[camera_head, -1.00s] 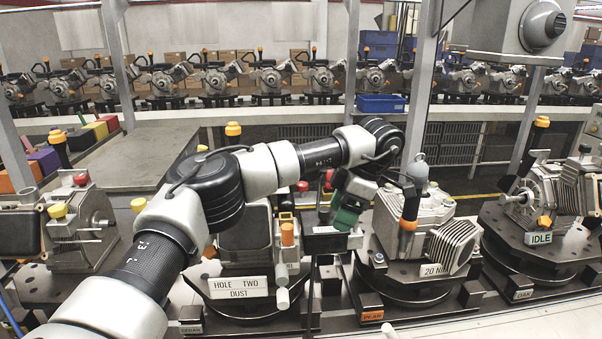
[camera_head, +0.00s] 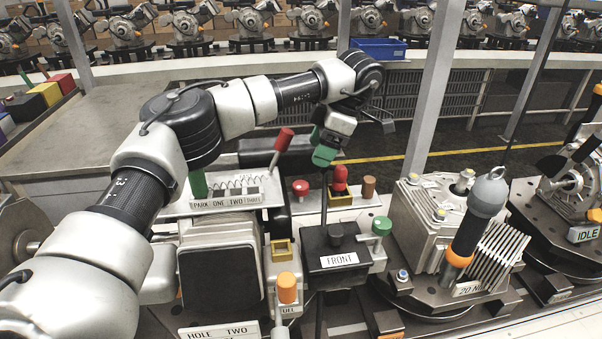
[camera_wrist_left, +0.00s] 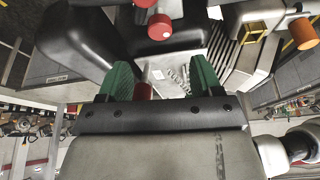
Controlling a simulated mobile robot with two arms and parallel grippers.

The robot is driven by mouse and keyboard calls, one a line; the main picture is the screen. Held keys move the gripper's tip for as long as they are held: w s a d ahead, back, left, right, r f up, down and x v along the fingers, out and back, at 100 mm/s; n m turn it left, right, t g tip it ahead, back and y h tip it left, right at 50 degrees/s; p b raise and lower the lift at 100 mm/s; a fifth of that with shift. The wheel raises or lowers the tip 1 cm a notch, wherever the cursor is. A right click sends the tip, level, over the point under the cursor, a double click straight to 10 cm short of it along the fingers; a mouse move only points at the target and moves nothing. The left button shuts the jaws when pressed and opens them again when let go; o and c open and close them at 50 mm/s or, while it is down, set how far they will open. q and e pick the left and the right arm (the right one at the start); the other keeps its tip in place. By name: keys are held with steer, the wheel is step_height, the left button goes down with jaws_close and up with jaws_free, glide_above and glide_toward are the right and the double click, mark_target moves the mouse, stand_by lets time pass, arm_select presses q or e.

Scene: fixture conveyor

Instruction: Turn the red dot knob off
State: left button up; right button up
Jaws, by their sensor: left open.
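My left gripper (camera_head: 321,147) has green fingers and stands open above the back of the station in the head view. In the left wrist view its open fingers (camera_wrist_left: 161,78) have the red end of a lever (camera_wrist_left: 144,91) showing between them, nearer the left finger; I cannot tell whether they touch. A red round knob (camera_head: 300,187) stands on the station in the head view. A red knob on a yellow base (camera_head: 340,180) stands right of it. I cannot make out a red dot marking on either. My right gripper is not in view.
A red-handled lever (camera_head: 284,139) rises behind the "PARK ONE TWO THREE" plate (camera_head: 225,203). A green knob (camera_head: 382,225), a brown knob (camera_head: 369,187), an orange-capped post (camera_head: 287,289) and a black "FRONT" box (camera_head: 337,262) crowd the station. A metal housing (camera_head: 425,215) stands to the right.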

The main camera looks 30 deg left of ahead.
mark_target(300, 184)
arm_select(q)
steer(key=p+x, duration=0.3)
steer(key=x, duration=0.5)
steer(key=shift+s+a+f, duration=0.15)
steer(key=shift+a+f, duration=0.05)
steer(key=shift+a, duration=0.05)
steer(key=shift+s+a+f, duration=0.1)
steer(key=shift+a+f, duration=0.05)
steer(key=shift+f, duration=0.4)
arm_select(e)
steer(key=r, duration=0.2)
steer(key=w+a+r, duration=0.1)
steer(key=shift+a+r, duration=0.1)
